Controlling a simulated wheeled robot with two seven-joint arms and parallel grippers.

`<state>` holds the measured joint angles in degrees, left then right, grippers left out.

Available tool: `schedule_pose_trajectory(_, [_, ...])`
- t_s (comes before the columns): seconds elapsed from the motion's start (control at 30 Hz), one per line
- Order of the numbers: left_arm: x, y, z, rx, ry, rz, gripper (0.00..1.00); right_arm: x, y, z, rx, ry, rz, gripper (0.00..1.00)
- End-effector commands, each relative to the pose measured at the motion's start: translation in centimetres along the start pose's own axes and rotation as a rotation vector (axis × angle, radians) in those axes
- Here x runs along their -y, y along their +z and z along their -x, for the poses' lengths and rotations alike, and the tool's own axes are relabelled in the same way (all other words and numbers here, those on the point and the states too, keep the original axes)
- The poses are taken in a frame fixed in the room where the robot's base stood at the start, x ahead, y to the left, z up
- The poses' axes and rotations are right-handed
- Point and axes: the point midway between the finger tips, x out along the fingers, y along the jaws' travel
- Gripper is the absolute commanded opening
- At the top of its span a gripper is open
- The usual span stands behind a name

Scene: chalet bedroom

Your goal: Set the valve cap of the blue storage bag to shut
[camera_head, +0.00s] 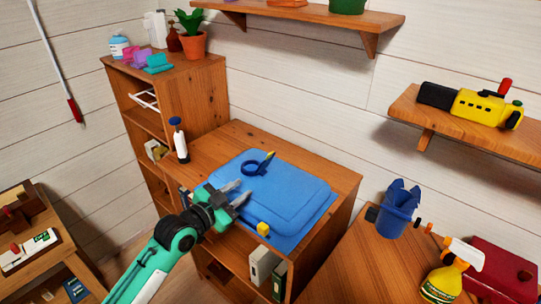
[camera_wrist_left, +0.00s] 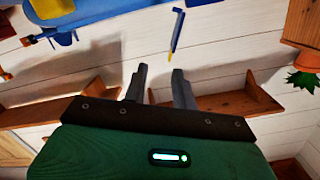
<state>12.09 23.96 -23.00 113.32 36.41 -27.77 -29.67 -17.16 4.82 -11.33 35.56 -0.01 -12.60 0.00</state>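The blue storage bag (camera_head: 300,205) lies flat on the wooden cabinet. On its back part is a blue valve ring with a raised cap (camera_head: 265,163) whose tip is yellow; the cap stands up off the bag. In the left wrist view, which looks upside down, the raised cap (camera_wrist_left: 177,32) shows as a blue strip with a yellow tip. My left gripper (camera_head: 241,193) is over the bag's left part, in front of the valve, apart from the cap. Its fingers (camera_wrist_left: 158,85) are spread with nothing between them. My right gripper is not in view.
A yellow block (camera_head: 263,228) sits at the bag's front edge. A dark-blue-topped white bottle (camera_head: 180,142) stands on the cabinet to the left. A taller shelf unit (camera_head: 190,85) is behind left. A blue bucket (camera_head: 397,212) and yellow spray bottle (camera_head: 443,284) stand right.

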Motion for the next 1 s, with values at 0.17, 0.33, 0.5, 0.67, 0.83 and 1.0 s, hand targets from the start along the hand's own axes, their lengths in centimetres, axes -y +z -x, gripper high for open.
schedule_pose_trajectory(0.17, [2.1, -1.7, -1.2, -0.069, -0.025, -0.034, 0.27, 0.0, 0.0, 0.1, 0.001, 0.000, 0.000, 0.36])
schedule_pose_trajectory(0.33, [2.5, -2.2, -2.8, -0.080, -0.031, -0.037, 0.27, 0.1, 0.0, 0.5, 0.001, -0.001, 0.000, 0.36])
schedule_pose_trajectory(0.5, [2.5, -2.6, -6.0, -0.080, -0.030, -0.035, 0.27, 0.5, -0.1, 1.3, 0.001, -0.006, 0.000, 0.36])
schedule_pose_trajectory(0.67, [2.6, -2.8, -9.2, -0.078, -0.030, -0.035, 0.27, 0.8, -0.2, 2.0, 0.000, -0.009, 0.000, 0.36])
schedule_pose_trajectory(0.83, [2.7, -2.9, -12.2, -0.078, -0.030, -0.037, 0.27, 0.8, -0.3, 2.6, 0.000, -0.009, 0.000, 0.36])
schedule_pose_trajectory(1.0, [2.7, -2.9, -14.0, -0.077, -0.029, -0.037, 0.27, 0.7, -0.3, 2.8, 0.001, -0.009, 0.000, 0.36])
